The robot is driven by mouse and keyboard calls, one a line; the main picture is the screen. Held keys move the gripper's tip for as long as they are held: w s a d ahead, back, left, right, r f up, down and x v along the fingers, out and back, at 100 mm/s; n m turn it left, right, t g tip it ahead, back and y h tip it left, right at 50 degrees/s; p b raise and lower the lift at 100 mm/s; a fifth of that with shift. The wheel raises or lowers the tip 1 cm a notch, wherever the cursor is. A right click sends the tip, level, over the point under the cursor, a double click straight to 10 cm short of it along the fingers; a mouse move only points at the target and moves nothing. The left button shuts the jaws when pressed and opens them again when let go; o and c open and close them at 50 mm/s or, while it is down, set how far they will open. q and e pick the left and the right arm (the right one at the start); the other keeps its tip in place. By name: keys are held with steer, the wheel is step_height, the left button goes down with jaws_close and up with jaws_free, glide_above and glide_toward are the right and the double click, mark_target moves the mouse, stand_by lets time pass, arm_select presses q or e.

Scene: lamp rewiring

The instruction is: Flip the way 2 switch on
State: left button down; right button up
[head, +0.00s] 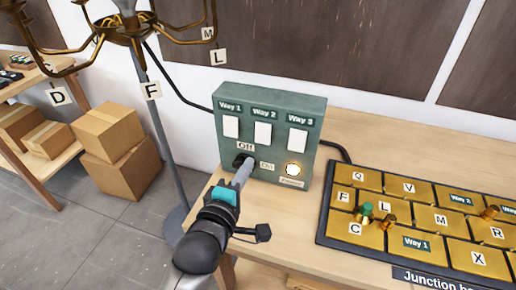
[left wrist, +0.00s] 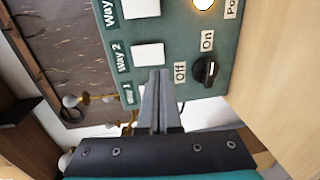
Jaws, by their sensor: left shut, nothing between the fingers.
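The green switch box (head: 268,100) stands on the wooden table with three white rockers in a row. The way 2 switch (head: 263,133) is the middle one, under its label; it also shows in the left wrist view (left wrist: 148,55). I cannot tell which way it is tipped. My left gripper (head: 246,164) is shut and empty, its fingers pointing at the box's lower front, below the switches. Contact cannot be told. My right gripper is out of view.
A black knob (left wrist: 206,72) marked Off and On sits close to my left fingers. A lit power lamp (head: 293,170) is at the box's lower right. The junction board (head: 330,228) lies to the right. A lamp pole (head: 161,130) stands left of the table.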

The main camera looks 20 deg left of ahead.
mark_target(262, 142)
arm_select(q)
steer(key=shift+w+d+f+b, duration=0.15)
steer(key=shift+w+f, duration=0.1)
steer(key=shift+w, duration=1.75)
steer(key=shift+w+f+b, duration=0.15)
steer(key=shift+w+f, duration=0.1)
steer(key=shift+w, duration=1.7)
steer(key=shift+w+f+t+b, duration=0.25)
steer(key=shift+t+b, duration=0.05)
steer(key=shift+b, duration=0.4)
steer(key=shift+r, duration=0.2)
